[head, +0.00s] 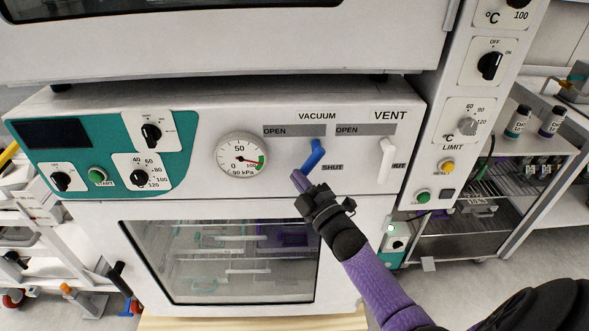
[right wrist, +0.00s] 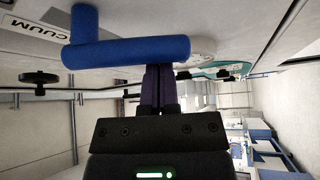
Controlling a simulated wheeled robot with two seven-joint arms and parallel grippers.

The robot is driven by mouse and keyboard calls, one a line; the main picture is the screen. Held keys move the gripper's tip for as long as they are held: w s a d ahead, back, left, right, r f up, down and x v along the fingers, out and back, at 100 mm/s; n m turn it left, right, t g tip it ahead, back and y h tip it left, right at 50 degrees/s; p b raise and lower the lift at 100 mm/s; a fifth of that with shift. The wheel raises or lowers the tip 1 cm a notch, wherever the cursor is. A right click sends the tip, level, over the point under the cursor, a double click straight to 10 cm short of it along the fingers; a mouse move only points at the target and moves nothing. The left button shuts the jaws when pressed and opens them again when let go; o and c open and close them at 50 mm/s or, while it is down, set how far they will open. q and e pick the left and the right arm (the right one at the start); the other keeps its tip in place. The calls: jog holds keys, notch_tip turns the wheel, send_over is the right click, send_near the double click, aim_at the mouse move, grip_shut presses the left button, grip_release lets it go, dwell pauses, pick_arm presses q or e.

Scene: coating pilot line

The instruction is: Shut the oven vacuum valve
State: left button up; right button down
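The blue vacuum valve handle (head: 314,156) is on the oven's white front panel, under the word VACUUM. It slants from its upper pivot down and left, between the OPEN label (head: 278,131) and the SHUT label (head: 332,167). In the right wrist view the blue bar (right wrist: 130,52) lies across the fingertips. My right gripper (head: 298,177) has its purple fingers together, with nothing seen between them. Its tips are at the handle's lower left end; I cannot tell whether they touch it. My left gripper is out of view.
The white vent handle (head: 388,162) hangs just right of the blue one. A round gauge (head: 242,158) sits to the left, beside a teal control panel (head: 100,150). The glass oven door (head: 235,260) is below. A side column with knobs (head: 470,120) stands right.

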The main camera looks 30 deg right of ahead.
jog(key=shift+s+d+f+n+g+y+p, duration=0.2)
jog(key=shift+d+n+g+p, duration=0.25)
jog(key=shift+n, duration=0.3)
jog(key=shift+s+d+f+n+g+y+p, duration=0.15)
jog(key=shift+s+d+n+g+p, duration=0.1)
jog(key=shift+n+g+p, duration=0.45)
jog(key=shift+s+d+f+n+g+y+p, duration=0.15)
jog(key=shift+s+d+n+g+p, duration=0.2)
jog(key=shift+n, duration=0.5)
jog(key=shift+w, duration=0.15)
